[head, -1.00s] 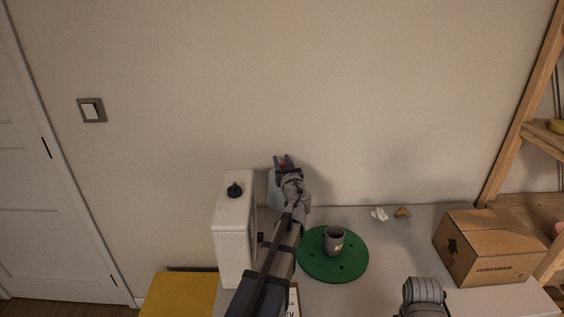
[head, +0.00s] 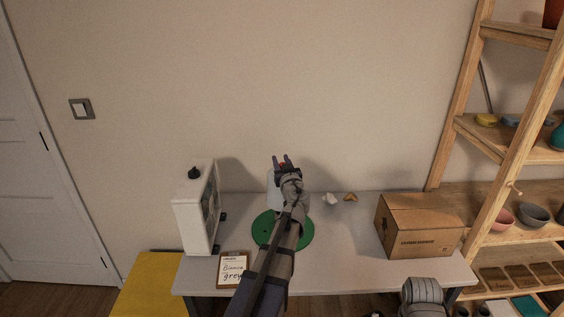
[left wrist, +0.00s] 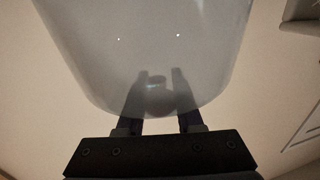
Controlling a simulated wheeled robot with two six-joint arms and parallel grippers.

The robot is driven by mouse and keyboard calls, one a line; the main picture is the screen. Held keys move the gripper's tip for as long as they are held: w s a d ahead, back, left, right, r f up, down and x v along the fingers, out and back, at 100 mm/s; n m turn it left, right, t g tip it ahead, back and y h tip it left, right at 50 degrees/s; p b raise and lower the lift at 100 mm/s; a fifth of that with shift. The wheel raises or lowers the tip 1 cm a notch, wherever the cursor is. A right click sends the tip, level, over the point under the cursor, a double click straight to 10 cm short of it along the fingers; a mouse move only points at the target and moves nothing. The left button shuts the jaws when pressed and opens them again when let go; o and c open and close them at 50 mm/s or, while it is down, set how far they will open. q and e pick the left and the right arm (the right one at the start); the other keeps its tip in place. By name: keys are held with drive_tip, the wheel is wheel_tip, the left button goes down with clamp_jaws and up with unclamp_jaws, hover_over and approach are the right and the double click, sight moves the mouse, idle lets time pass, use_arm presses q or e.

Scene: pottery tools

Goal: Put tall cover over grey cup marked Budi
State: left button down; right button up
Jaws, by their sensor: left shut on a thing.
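My left gripper (head: 281,160) is shut on the tall cover (head: 272,188), a pale translucent shell. A small reddish part shows between its fingertips. In the left wrist view the cover (left wrist: 150,50) fills the upper middle, and the fingers (left wrist: 158,85) show dimly through its wall. In the head view my left arm reaches across the green disc (head: 263,232), with the gripper and cover at its far side. The grey cup is not visible now; my arm hides the middle of the disc. My right gripper is out of view.
A white machine (head: 193,215) stands at the left of the table and a cardboard box (head: 420,226) at the right. A clipboard (head: 232,268) with handwriting lies at the front. Small pale and brown lumps (head: 340,198) lie near the wall. A wooden shelf (head: 450,100) stands at right.

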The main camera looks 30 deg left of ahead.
use_arm(q)
drive_tip(key=shift+a+f, duration=0.1)
drive_tip(key=shift+f, duration=0.05)
drive_tip(key=shift+f+b, duration=0.45)
drive_tip(key=shift+b, duration=0.1)
wheel_tip(320, 180, down, 12)
drive_tip(key=b, duration=1.1)
drive_tip(key=shift+r+b, duration=0.1)
drive_tip(key=shift+b, duration=0.3)
drive_tip(key=shift+c, duration=2.4)
unclamp_jaws()
drive_tip(key=v, duration=0.8)
